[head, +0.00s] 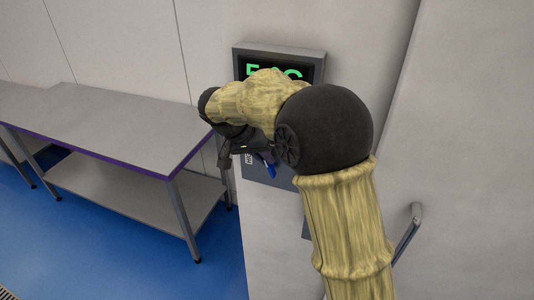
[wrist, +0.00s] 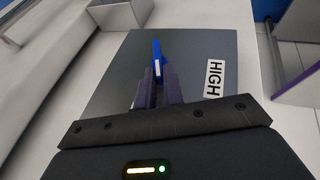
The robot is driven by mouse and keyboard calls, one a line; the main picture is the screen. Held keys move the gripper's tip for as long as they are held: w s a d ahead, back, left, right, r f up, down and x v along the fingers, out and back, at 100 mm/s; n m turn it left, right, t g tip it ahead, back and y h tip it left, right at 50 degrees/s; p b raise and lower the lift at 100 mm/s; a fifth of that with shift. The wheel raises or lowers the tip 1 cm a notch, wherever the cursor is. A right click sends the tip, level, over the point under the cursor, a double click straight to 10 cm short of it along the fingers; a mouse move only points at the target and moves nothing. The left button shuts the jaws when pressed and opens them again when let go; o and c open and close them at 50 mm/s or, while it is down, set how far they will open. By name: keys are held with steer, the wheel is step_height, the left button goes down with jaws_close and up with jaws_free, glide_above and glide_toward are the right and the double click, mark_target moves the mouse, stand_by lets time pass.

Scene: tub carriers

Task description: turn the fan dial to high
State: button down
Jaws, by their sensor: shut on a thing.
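The fan dial shows as a blue handle (wrist: 156,58) with a white stripe, on a dark grey panel (wrist: 110,70) in the wrist view. My gripper (wrist: 157,84) is shut on the handle. The handle points to the top of the wrist view. In the head view a bit of the blue handle (head: 270,168) shows below my gripper (head: 262,158); my arm hides most of the panel. Other dial labels are not visible.
A wall display (head: 280,54) with green characters, partly hidden by my arm, is above the panel. A grey steel table (head: 110,125) with a lower shelf stands to the left on the blue floor (head: 120,250). A metal door handle (head: 408,235) is at the lower right.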

steer(key=f+n+h, duration=0.1)
steer(key=h, duration=0.2)
steer(key=a+f+n+g+h+p, duration=0.1)
steer(key=h, duration=0.3)
steer(key=w+a+f+n+g+h+p, duration=0.1)
steer(key=h, duration=0.2)
steer(key=shift+a+f+h, duration=0.1)
steer(key=shift+a+h, duration=0.1)
steer(key=shift+h, duration=0.2)
steer(key=shift+f+n+h, duration=0.25)
steer(key=shift+n+h, duration=0.15)
steer(key=shift+h, duration=0.5)
steer(key=c, duration=1.5)
jaws_free()
steer(key=shift+f, duration=0.1)
